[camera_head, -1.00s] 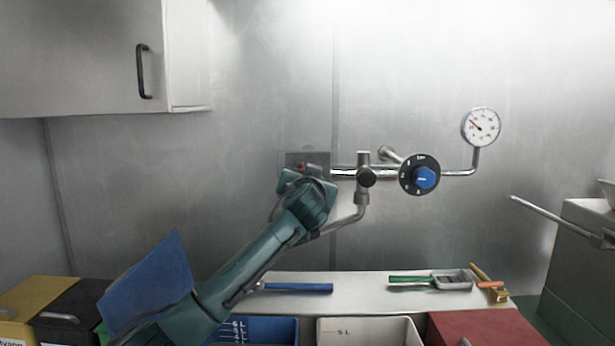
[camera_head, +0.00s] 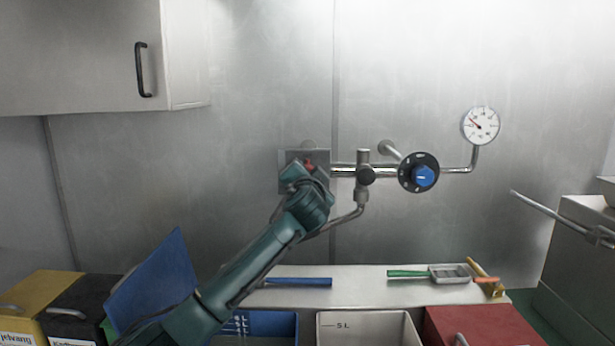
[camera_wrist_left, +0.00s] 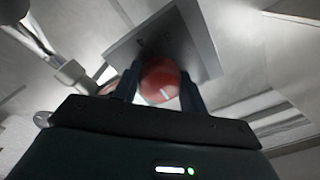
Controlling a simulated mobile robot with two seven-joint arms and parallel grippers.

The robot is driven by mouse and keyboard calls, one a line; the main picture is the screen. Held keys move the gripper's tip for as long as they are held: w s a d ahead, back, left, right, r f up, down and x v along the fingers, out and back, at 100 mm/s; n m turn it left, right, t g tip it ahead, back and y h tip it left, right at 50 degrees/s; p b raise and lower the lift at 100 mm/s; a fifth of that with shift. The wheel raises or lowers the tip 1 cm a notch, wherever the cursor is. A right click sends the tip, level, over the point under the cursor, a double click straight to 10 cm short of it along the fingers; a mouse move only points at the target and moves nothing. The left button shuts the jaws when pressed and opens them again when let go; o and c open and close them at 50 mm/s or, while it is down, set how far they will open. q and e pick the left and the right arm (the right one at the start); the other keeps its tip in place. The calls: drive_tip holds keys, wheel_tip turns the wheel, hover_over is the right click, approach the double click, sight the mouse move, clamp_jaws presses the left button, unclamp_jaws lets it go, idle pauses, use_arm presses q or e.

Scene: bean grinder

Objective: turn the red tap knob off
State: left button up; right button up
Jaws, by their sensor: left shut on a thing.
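The red tap knob (camera_wrist_left: 160,82) is round with a pale line on its face. It sits in front of a grey square plate (camera_wrist_left: 180,42) on the wall. In the left wrist view my left gripper (camera_wrist_left: 158,88) has one finger on each side of the knob and is shut on it. In the head view only a little of the red knob (camera_head: 309,166) shows above my left gripper (camera_head: 305,173); my wrist hides the rest. My right gripper is not in view.
A pipe with a black valve (camera_head: 366,175) and spout runs right to a blue knob (camera_head: 424,176) and a gauge (camera_head: 481,125). Below, a shelf (camera_head: 350,292) holds a blue-handled tool (camera_head: 300,281) and a green-handled scoop (camera_head: 410,274). A white cabinet (camera_head: 95,55) hangs upper left.

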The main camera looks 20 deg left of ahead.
use_arm(q)
drive_tip(key=shift+r, duration=0.1)
drive_tip(key=o, duration=1)
drive_tip(key=shift+s+d, duration=0.1)
drive_tip(key=shift+s, duration=0.15)
drive_tip(key=b+v, duration=0.3)
drive_tip(key=v, duration=0.9)
drive_tip(key=shift+s+d+b, duration=0.1)
drive_tip(key=shift+s+b, duration=0.25)
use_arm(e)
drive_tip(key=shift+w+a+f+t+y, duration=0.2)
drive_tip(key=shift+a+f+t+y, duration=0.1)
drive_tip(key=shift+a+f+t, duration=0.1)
